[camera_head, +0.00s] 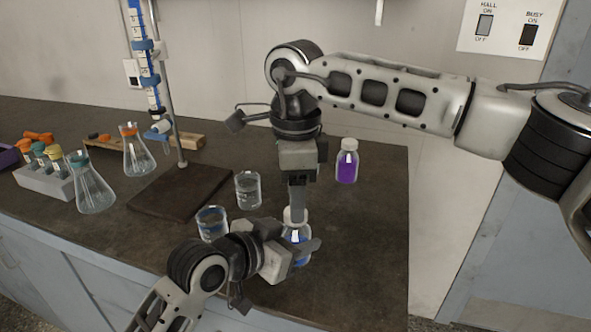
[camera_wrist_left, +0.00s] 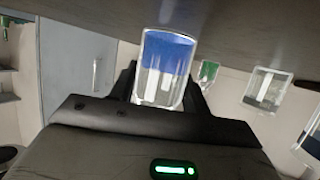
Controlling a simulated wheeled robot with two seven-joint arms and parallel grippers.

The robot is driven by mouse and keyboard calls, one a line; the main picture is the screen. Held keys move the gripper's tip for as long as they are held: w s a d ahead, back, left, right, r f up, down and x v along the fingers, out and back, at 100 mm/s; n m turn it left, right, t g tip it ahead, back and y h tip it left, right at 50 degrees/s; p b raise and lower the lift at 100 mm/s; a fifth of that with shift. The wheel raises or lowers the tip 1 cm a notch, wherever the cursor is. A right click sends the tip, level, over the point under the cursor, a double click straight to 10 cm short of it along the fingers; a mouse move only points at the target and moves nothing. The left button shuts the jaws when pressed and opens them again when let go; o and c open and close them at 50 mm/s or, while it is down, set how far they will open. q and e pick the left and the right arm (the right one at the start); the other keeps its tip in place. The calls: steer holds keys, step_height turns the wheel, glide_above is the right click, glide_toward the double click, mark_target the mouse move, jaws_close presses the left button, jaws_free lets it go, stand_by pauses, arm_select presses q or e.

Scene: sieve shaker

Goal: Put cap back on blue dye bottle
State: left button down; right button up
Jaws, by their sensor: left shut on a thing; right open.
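The blue dye bottle (camera_head: 298,236) stands near the front of the dark bench in the head view, partly hidden by my left gripper. My left gripper (camera_head: 300,250) is shut around its body. In the left wrist view the bottle (camera_wrist_left: 166,62) sits between the fingers (camera_wrist_left: 160,95), with blue liquid inside. The white cap (camera_head: 294,214) shows at the bottle's top, just under my right gripper (camera_head: 297,207). My right gripper points straight down over it and is open. Its fingers hide part of the cap, so I cannot tell whether the cap is seated on the neck.
A purple bottle with a white cap (camera_head: 347,162) stands behind to the right. Two glass beakers (camera_head: 248,190) (camera_head: 211,222) stand close on the left. A burette stand (camera_head: 181,163), flasks (camera_head: 92,188) and a tube rack (camera_head: 45,183) are farther left. The bench right of the bottle is clear.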

steer(key=shift+f, duration=1.25)
steer(key=c, duration=1)
steer(key=o, duration=1.2)
steer(key=shift+c, duration=0.2)
steer(key=shift+r, duration=0.15)
step_height(320, 180, up, 12)
